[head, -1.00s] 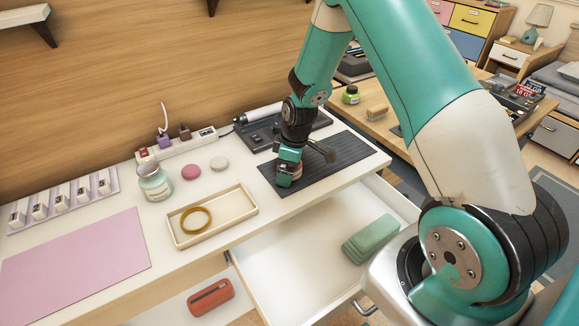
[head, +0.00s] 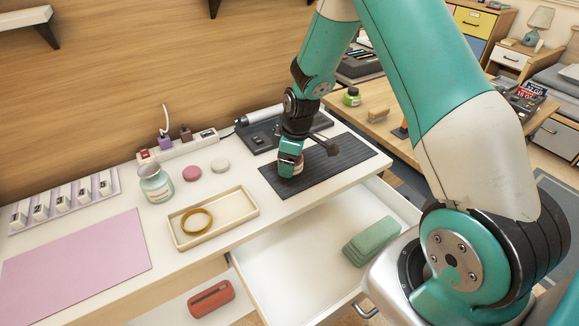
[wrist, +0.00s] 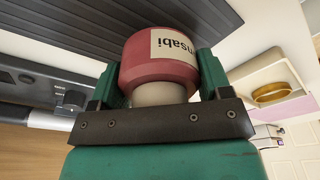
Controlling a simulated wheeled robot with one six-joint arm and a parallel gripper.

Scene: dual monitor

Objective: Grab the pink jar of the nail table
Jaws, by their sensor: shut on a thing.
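The pink jar, a dark reddish-pink rounded jar with a cream label (wrist: 176,47), sits between the two green fingers of my gripper (wrist: 160,78) in the wrist view. A pale neck or lid part of it points toward the gripper's palm. In the head view my gripper (head: 291,163) is over the dark ribbed mat (head: 337,160) on the white nail table (head: 235,155), shut on the jar, which is mostly hidden by the fingers. I cannot tell whether the jar still touches the mat.
A cream tray (head: 238,207) with a yellow ring, a pale green jar (head: 156,184) and pink and beige discs (head: 192,173) stand left of the gripper. A dark device (head: 265,135) lies behind. The open drawer (head: 300,245) juts out below, holding green folded cloths (head: 372,240).

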